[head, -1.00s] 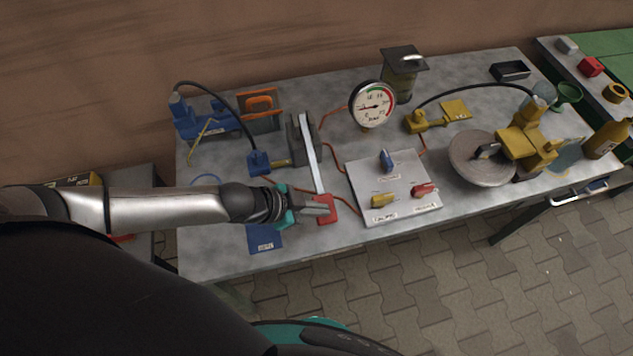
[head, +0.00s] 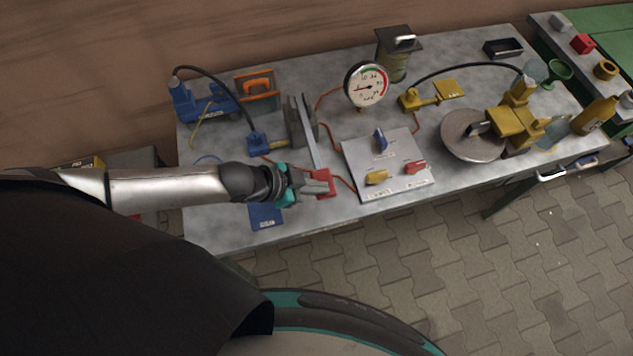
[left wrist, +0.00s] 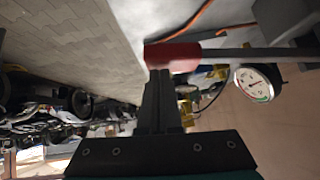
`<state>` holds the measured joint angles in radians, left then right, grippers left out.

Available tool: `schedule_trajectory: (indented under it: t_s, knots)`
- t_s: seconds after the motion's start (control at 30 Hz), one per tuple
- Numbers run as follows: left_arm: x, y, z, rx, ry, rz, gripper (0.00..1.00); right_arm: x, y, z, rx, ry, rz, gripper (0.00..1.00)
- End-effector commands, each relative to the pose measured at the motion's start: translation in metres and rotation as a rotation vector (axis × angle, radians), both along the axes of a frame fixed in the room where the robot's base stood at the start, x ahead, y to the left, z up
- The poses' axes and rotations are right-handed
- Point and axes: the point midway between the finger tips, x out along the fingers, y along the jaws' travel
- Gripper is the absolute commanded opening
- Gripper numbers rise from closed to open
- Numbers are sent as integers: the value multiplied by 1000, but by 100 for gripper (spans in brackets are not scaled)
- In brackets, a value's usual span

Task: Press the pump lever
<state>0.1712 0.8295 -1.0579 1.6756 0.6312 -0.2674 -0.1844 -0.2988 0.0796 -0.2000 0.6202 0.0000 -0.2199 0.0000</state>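The pump lever is a long grey bar (head: 306,135) with a red handle (head: 324,184) at its near end. It runs from a dark grey pump body (head: 298,122) toward the table's front edge. My left gripper (head: 322,181) is at the red handle, with its fingertips over or against it. In the left wrist view the fingers (left wrist: 162,80) are together, and the red handle (left wrist: 172,57) lies just beyond their tips, not visibly between them. Whether they touch is unclear. The round pressure gauge (head: 367,85) stands behind. My right gripper is not in view.
A grey valve panel (head: 400,147) with blue, yellow and red knobs lies right of the lever. A blue tool (head: 262,145) and a blue plate (head: 265,217) lie to the left. A grey disc (head: 470,135) and yellow device sit further right. Red hoses run across the table (head: 225,235).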

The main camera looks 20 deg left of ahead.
Motion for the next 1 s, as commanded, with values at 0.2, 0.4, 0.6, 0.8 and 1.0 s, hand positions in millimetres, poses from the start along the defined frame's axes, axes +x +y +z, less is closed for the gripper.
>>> schedule_trajectory:
  t_s: [0.2, 0.4, 0.6, 0.8, 1.0]
  knots:
    - [-25, 20, 33, 2, 0, 1, 0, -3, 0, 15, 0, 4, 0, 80]
    - [-45, 36, 58, 0, -4, -1, 0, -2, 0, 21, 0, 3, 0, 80]
    - [-54, 45, 70, -1, -8, 1, 0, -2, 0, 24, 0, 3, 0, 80]
    - [-56, 46, 73, -3, -9, 1, 0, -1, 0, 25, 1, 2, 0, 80]
    - [-55, 46, 73, -3, -9, 1, 0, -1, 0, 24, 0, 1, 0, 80]
